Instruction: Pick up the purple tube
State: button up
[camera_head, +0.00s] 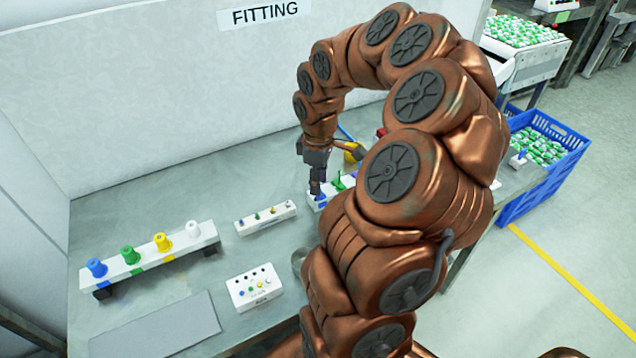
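I cannot make out a purple tube in this view; my arm hides much of the table's right part. My gripper (317,190) points down at the left end of a white and blue rack (313,204) near the middle of the table. A small blue piece shows right at the fingertips, and I cannot tell whether the fingers touch it. The fingers are too small and dark to show whether they are open. A green piece (340,183) stands on the rack just right of my gripper.
A white rack (205,232) with blue, green, yellow and white knobs stands at left on the grey table (130,210). A small white strip (268,222) with pegs and a white button box (254,289) lie in front. A grey mat (155,330) is front left. A blue crate (561,135) stands right.

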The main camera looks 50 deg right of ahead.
jog(key=shift+f, duration=0.2)
grip_shut()
jog(key=shift+r, duration=0.1)
dwell(0.4)
